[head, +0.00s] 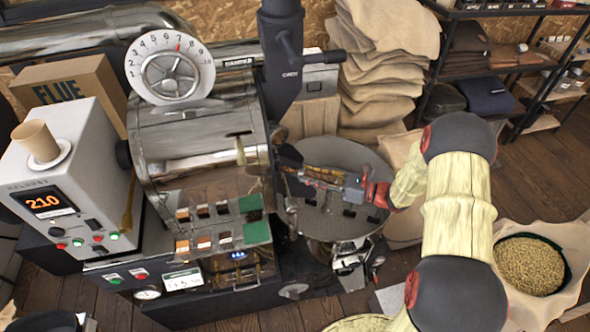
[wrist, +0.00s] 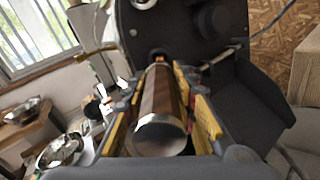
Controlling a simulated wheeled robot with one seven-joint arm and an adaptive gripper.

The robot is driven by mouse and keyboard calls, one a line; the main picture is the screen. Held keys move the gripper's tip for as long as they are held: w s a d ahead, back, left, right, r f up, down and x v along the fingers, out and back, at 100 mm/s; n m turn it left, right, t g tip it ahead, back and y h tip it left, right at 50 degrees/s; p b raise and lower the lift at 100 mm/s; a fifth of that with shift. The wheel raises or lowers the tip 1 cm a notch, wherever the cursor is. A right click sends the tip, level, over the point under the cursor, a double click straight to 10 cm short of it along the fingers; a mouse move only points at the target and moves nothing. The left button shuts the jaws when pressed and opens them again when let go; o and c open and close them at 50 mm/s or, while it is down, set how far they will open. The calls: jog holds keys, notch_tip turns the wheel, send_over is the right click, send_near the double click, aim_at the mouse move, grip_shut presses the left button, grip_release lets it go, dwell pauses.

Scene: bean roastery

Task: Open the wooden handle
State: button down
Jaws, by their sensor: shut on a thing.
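The wooden handle (wrist: 160,100) is a brown wooden bar with a bright metal end cap. In the wrist view it lies lengthwise between the yellow-padded fingers of my gripper (wrist: 170,78). My gripper is shut on it. The handle's far end runs toward a dark machine face (wrist: 190,40). In the head view my gripper (head: 300,172) is at the right side of the roaster drum (head: 195,140), over the round cooling tray (head: 340,222). There the handle cannot be told clearly from the fingers.
A grey control box (head: 65,175) with a cup on top stands left of the roaster. Burlap sacks (head: 385,70) are stacked behind the tray. An open sack of beans (head: 530,265) stands at the right. Bare wooden floor (head: 540,175) lies between it and the shelves.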

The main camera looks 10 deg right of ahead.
aim_at(323, 179)
jog(key=v, duration=0.3)
jog(key=shift+s+d, duration=0.2)
jog(key=shift+d, duration=0.15)
jog(key=c, duration=1.5)
grip_release()
jog(key=shift+c, duration=0.2)
jog(key=v, duration=1.2)
jog(key=shift+w, duration=0.1)
